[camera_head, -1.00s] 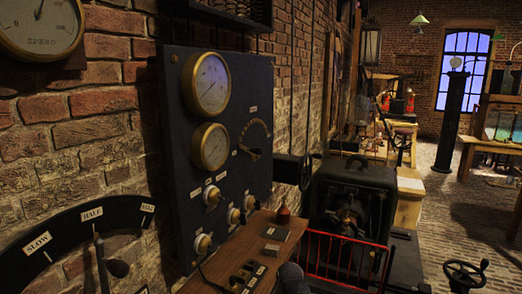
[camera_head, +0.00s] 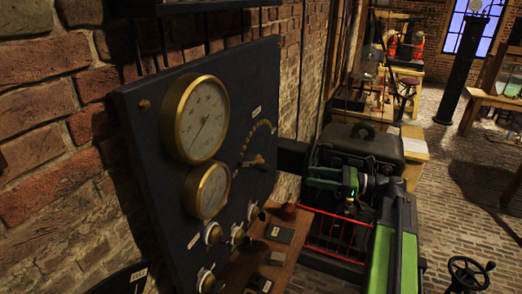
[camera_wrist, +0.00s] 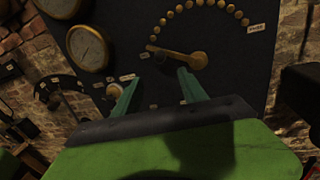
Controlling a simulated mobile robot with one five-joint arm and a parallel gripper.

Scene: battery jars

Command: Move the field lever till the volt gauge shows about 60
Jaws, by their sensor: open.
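The field lever (camera_head: 256,162) is a brass arm on the dark panel (camera_head: 150,200), below an arc of brass studs. In the wrist view the lever (camera_wrist: 175,53) points left from its round hub, its tip near the arc's left end. My gripper (camera_head: 312,178) is green, open and empty, right of the panel. In the wrist view its fingertips (camera_wrist: 157,80) show below the lever, apart from each other, with no clear contact. Two round brass gauges, upper (camera_head: 195,118) and lower (camera_head: 208,190), sit left of the lever. Their scales and labels are too small to read.
Several white knobs (camera_head: 213,233) line the panel's lower part above a wooden shelf (camera_head: 270,250). A dark machine (camera_head: 360,145) and a red railing (camera_head: 333,235) stand right of the panel. Open brick floor lies at the right, with a handwheel (camera_head: 468,272).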

